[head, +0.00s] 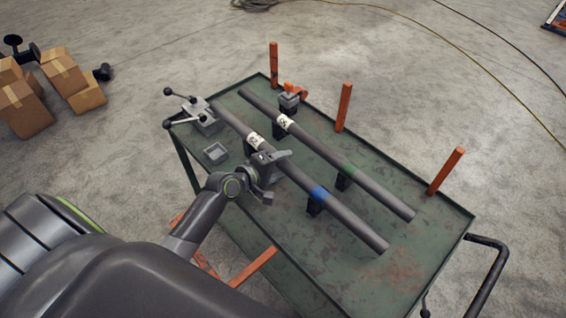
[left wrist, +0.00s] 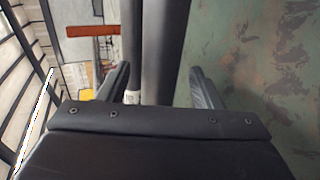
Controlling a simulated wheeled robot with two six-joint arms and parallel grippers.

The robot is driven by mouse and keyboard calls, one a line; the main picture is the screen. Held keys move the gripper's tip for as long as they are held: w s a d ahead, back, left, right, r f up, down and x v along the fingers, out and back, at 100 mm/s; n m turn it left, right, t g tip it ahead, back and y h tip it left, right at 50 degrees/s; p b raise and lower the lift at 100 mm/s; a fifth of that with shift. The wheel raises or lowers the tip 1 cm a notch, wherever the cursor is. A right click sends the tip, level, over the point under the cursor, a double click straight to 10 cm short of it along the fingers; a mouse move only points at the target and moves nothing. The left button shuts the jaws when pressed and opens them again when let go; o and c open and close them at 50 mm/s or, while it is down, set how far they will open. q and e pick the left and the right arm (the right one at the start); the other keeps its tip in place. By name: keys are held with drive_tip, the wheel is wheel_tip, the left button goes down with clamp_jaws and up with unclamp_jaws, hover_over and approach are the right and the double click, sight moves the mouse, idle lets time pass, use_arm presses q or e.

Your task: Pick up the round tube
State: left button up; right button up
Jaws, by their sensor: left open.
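Two long dark grey round tubes lie side by side on a green cart in the head view. The nearer tube (head: 345,218) has a blue band and a white label. The farther tube (head: 375,192) has a greenish band and a white label. My left gripper (head: 278,177) is open at the nearer tube, around its middle. In the left wrist view a tube (left wrist: 165,45) runs between the open fingers (left wrist: 160,82), with a narrower dark length beside it. Contact cannot be told. My right gripper is not in view.
The tubes rest on black supports on the green cart (head: 400,275). Orange posts (head: 344,106) rise along its far edge. A clamp with black-knobbed levers (head: 200,115) and a small grey tray (head: 215,152) are at the left. Cardboard boxes (head: 65,75) stand on the floor.

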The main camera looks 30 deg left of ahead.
use_arm(q)
drive_tip(key=shift+w+f, duration=0.1)
drive_tip(key=shift+w, duration=0.1)
clamp_jaws()
drive_tip(key=shift+r, duration=0.2)
